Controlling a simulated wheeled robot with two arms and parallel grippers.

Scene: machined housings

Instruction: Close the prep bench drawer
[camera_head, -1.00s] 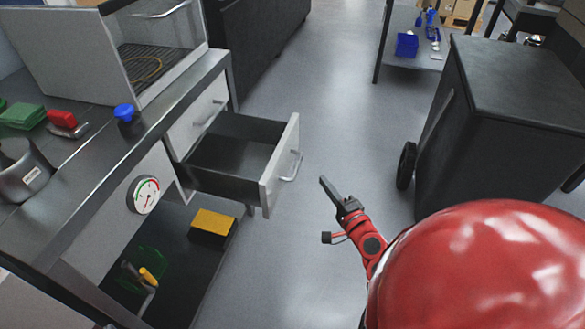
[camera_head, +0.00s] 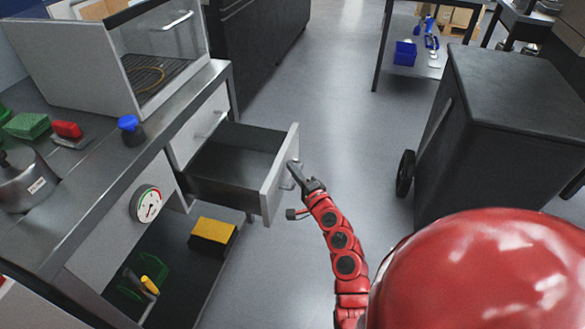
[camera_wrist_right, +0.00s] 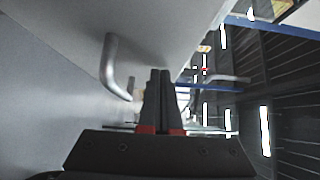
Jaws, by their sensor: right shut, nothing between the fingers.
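The prep bench drawer (camera_head: 235,172) stands pulled out from the bench and looks empty inside. Its pale front panel (camera_head: 279,176) has a metal bar handle, which shows in the right wrist view (camera_wrist_right: 115,70). My right gripper (camera_head: 294,170) is shut and empty, with its tips close to the drawer front by the handle. In the right wrist view the shut fingers (camera_wrist_right: 161,95) lie just right of one end of the handle; I cannot tell whether they touch it. My left gripper is not in view.
The bench top (camera_head: 95,165) carries a glass-sided cabinet, a blue-capped bottle (camera_head: 131,129) and other items. A yellow box (camera_head: 213,235) sits on the shelf below. A black wheeled cabinet (camera_head: 490,140) stands on the right. The floor between is clear.

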